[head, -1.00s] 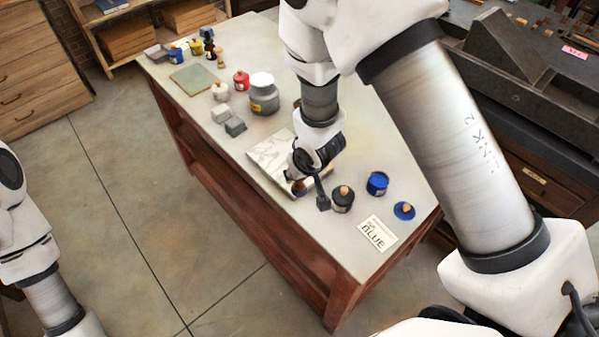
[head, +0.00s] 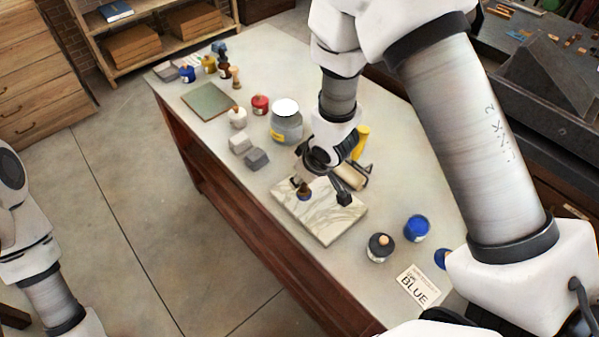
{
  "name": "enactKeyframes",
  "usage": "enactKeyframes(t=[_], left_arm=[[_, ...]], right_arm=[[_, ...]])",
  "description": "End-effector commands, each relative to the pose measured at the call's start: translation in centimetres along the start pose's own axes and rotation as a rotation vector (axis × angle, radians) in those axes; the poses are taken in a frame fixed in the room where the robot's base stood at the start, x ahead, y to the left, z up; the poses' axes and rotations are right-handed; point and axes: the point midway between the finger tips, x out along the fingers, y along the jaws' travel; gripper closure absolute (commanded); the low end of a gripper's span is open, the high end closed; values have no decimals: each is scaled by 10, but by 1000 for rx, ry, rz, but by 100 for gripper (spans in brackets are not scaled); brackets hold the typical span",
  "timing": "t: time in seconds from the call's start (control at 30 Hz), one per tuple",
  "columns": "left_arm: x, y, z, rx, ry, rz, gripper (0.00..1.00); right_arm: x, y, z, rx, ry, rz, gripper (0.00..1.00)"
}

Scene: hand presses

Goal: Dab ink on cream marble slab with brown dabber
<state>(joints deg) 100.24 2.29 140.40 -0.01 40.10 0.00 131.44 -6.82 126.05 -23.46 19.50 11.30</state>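The cream marble slab (head: 332,228), pale with grey veins, lies on the table in the middle of the head view. My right gripper (head: 323,182) is over its far part, pointing down. A small brown dabber with a dark part (head: 303,191) shows below the gripper's left side, over the slab's left part. It appears held, though the grip is partly hidden by the fingers. I cannot tell whether the dabber touches the slab. No ink mark can be made out on the visible marble. My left gripper is out of view.
A roller with a yellow handle (head: 361,141) lies behind the gripper. A dark ink jar (head: 380,248), a blue pot (head: 417,228) and a BLUE card (head: 418,287) are at the near right. A grey jar (head: 286,126) and grey blocks (head: 257,159) stand farther left.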

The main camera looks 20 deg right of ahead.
Motion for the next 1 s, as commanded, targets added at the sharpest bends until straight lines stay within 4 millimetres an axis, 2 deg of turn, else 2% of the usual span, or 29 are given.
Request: enactKeyframes(t=[0.23, 0.3, 0.43, 0.63, 1.0], left_arm=[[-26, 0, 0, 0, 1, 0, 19], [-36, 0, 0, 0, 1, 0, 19], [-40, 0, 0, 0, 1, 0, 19], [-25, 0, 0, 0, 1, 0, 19], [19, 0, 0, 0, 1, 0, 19]], right_arm=[[-33, 17, 1, -243, -10, -73, 95], [-44, 24, -1, -247, -21, -59, 95], [-51, 30, -4, -225, -37, -30, 95], [-38, 30, 1, -227, -44, -21, 95], [4, 28, 19, -226, -44, -21, 95]])
